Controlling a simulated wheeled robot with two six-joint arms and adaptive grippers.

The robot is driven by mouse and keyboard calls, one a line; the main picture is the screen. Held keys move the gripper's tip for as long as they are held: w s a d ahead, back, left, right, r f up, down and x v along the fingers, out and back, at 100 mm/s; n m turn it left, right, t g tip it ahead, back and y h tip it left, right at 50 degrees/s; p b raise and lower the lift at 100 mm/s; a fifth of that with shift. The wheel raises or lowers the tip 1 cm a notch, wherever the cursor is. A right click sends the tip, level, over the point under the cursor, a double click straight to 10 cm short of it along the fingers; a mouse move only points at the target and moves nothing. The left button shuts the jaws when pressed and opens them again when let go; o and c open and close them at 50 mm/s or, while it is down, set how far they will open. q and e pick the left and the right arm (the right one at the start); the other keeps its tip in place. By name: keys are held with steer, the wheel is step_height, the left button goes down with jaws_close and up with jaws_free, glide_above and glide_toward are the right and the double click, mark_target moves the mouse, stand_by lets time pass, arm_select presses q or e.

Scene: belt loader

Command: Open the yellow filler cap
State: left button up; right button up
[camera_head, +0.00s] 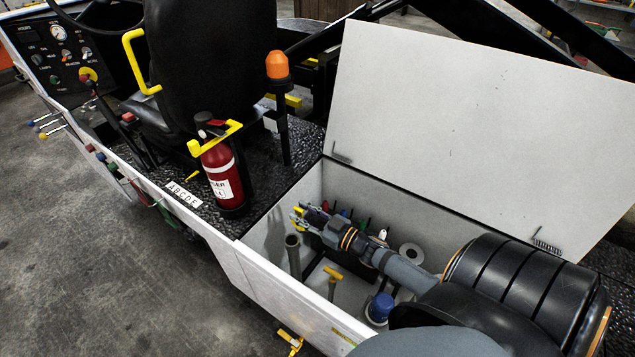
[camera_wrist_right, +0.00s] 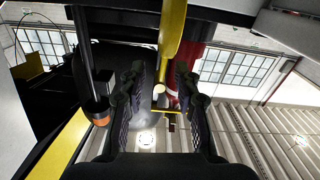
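A grey upright pipe (camera_head: 294,262) stands at the left of the open compartment, its dark round mouth apparently uncovered. My right gripper (camera_head: 299,214) reaches left just above the pipe's mouth. A yellow piece (camera_head: 299,211) shows at its fingertips, probably the filler cap. In the right wrist view, the two fingers (camera_wrist_right: 162,90) are apart. A long yellow part (camera_wrist_right: 172,40) comes down from the top edge between them, with gaps visible beside it. I cannot tell whether it is touched, or how it joins the pipe. My left gripper is out of view.
The white lid (camera_head: 470,130) stands raised behind the compartment. Inside are a yellow T-handle (camera_head: 333,273), a blue cap (camera_head: 380,308) and a white roll (camera_head: 411,253). A red extinguisher (camera_head: 222,170) and orange beacon (camera_head: 278,68) stand on the deck beyond its left wall.

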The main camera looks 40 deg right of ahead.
steer(key=v, duration=1)
steer(key=shift+s, duration=0.2)
steer(key=shift+d+r, duration=0.1)
steer(key=shift+d, duration=0.05)
